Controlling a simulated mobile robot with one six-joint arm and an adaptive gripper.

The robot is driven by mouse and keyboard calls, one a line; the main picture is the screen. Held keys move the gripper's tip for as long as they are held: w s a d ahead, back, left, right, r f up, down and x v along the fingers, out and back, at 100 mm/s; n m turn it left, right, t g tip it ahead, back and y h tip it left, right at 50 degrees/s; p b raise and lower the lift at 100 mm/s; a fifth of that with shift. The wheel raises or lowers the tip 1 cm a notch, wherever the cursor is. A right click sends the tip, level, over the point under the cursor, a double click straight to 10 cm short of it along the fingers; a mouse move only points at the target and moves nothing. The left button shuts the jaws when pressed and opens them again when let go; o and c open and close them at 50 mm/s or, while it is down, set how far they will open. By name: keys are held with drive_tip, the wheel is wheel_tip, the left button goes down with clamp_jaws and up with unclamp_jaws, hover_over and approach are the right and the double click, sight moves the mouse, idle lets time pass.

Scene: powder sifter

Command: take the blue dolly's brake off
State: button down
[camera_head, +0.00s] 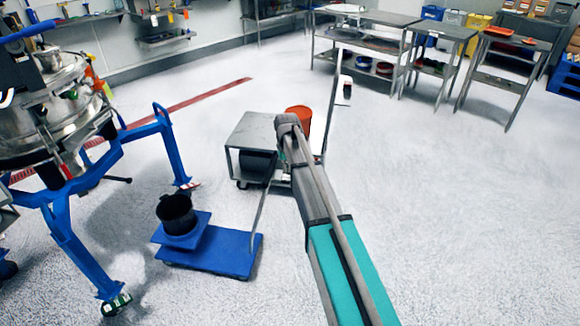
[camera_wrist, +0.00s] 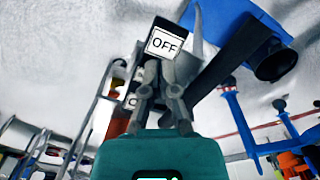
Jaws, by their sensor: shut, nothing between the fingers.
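The blue dolly (camera_head: 225,257) stands on the floor with a black bucket (camera_head: 177,214) on its raised blue plate. A thin grey post (camera_head: 262,205) rises from its right side toward my gripper (camera_head: 287,122). In the wrist view, my gripper (camera_wrist: 165,78) is shut and empty. A black part with a white OFF label (camera_wrist: 163,43) is just beyond the fingertips; I cannot tell whether they touch. It looks like the dolly's brake control, though its mounting is hidden. A dark bar (camera_wrist: 222,68) runs beside the fingers, and the bucket (camera_wrist: 275,62) is at upper right.
A steel cart (camera_head: 252,132) and an orange bucket (camera_head: 299,115) stand behind my gripper. The sifter's blue frame (camera_head: 75,245) is left of the dolly. Steel tables (camera_head: 375,55) line the back. The floor at right is clear.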

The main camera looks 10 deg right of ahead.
sight(287, 175)
drive_tip(key=shift+r+p, duration=2.9)
drive_tip(key=shift+r, duration=0.25)
drive_tip(key=s+r+p, duration=0.4)
drive_tip(key=s, duration=1)
drive_tip(key=s+r+m+p, duration=0.1)
drive_tip(key=s+r+p, duration=0.3)
drive_tip(key=s, duration=1.1)
drive_tip(key=shift+s+d+r, duration=0.15)
drive_tip(key=shift+d+r, duration=0.05)
drive_tip(key=shift+d, duration=0.05)
